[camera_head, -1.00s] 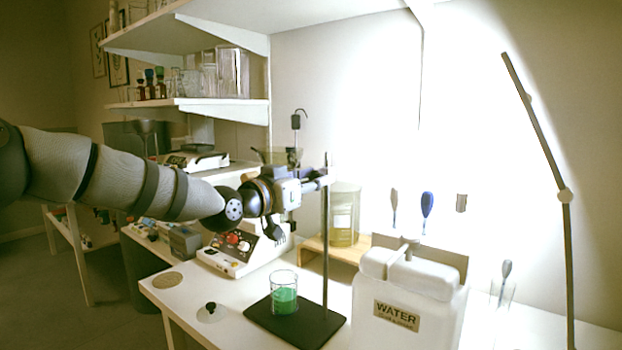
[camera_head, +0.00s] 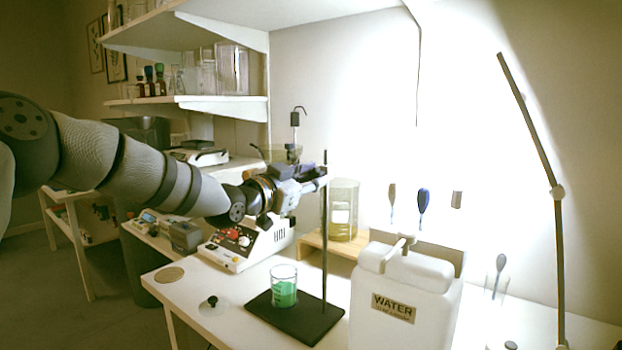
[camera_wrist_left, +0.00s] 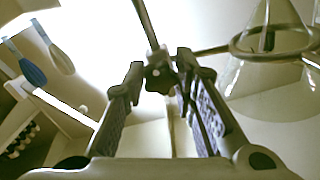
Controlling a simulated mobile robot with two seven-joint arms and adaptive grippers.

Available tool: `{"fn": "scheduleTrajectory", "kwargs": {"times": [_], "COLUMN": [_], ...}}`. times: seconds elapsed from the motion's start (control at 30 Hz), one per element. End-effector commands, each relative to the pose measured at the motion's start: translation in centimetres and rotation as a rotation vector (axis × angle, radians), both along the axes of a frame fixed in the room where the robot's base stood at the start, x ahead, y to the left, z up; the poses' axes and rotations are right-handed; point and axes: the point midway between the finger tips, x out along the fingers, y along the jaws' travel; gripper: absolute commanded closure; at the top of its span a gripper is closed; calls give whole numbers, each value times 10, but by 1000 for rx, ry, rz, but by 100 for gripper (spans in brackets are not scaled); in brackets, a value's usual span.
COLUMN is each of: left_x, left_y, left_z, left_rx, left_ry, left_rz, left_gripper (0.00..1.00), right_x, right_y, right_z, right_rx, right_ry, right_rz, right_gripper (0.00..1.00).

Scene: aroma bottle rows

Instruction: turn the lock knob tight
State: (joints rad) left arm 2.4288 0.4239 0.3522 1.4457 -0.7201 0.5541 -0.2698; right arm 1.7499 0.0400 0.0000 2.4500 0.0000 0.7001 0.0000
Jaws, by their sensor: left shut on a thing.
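The stand's upright rod (camera_head: 324,240) rises from a black base (camera_head: 312,322). My left gripper (camera_head: 318,180) reaches the rod's upper part from the left in the head view. In the left wrist view, the dark lock knob (camera_wrist_left: 158,80) sits on the rod's clamp, between the fingertips of my left gripper (camera_wrist_left: 160,72). The gripper is shut on the knob. A ring (camera_wrist_left: 270,42) runs off to the right and holds a clear cone-shaped glass vessel (camera_wrist_left: 265,85). The head view hides the knob behind the gripper. My right gripper is out of view.
A beaker of green liquid (camera_head: 284,294) stands on the black base. A white WATER container (camera_head: 408,290) stands close to its right. A control box with knobs (camera_head: 245,243) is below my left wrist, and a glass jar (camera_head: 343,212) is behind the rod.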

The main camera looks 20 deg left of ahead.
Motion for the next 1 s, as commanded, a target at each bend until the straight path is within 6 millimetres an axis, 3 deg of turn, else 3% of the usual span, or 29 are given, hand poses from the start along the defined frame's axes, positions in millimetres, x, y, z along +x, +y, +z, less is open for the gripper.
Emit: {"fn": "scheduleTrajectory", "kwargs": {"times": [0.17,0.2,0.3,0.57,0.67,1.0], "left_x": [0,0,0,-1,-10,-91], "left_y": [0,0,0,0,4,33], "left_z": [5,5,4,2,2,3], "left_rx": [-2,-2,-2,-1,-2,-4], "left_ry": [-11,-11,-8,-3,-3,-6], "left_rz": [1,1,0,0,0,1], "left_gripper": [100,71,55,55,55,55], "right_x": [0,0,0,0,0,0], "right_y": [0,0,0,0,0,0], "right_z": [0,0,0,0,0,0], "right_rx": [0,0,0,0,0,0], "right_ry": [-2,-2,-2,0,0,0], "right_rz": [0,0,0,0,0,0], "right_gripper": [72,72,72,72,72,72]}}
